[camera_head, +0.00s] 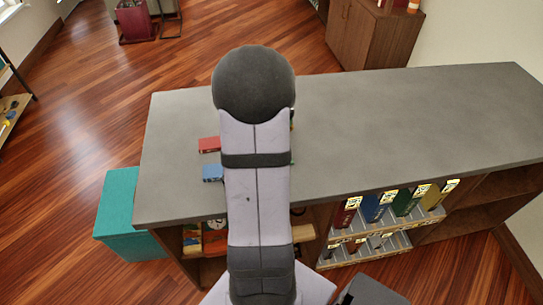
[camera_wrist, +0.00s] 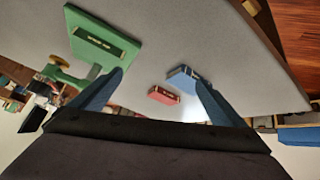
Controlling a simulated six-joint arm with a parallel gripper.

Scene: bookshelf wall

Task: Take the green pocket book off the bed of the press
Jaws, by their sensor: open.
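In the wrist view my gripper (camera_wrist: 159,79) is open, with its two blue fingers wide apart and nothing between them in grasp. A large flat green piece (camera_wrist: 118,31) with a dark lettered plate lies beyond the left finger. A green rounded part (camera_wrist: 66,74) is beside it; these look like the press. I cannot make out the green pocket book as a separate thing. A red book (camera_wrist: 163,95) and a blue book (camera_wrist: 181,77) lie on the counter. In the head view my arm hides the gripper and most of the press area.
The red book (camera_head: 209,144) and blue book (camera_head: 213,172) lie left of my arm on the grey counter (camera_head: 400,110). Its right side is clear. Several upright books, including a red one (camera_head: 345,214), stand below the front edge. A teal box (camera_head: 118,215) is at left.

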